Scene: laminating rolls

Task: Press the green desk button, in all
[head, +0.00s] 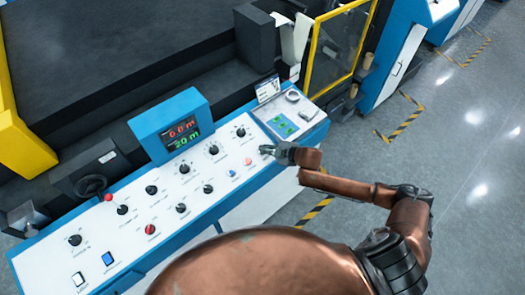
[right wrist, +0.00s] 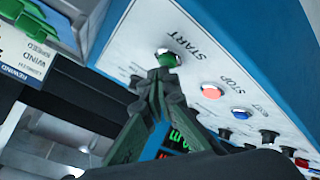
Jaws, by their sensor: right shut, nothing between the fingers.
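The green START button (right wrist: 168,58) sits in a silver ring on the white sloped panel, in the right wrist view. My right gripper (right wrist: 158,80) is shut and empty, its fingertips right at the near edge of the green button. I cannot tell whether they touch it. In the head view my right gripper (head: 268,150) reaches in from the right over the right part of the control panel (head: 140,207) and hides the green button. My left gripper is not in view.
The red STOP button (right wrist: 211,91) and a blue button (right wrist: 241,113) sit beside the green one. Several black knobs (head: 214,149) cover the panel. A blue display box (head: 176,123) rises behind it. A green-screened unit (head: 283,124) lies at the panel's right end.

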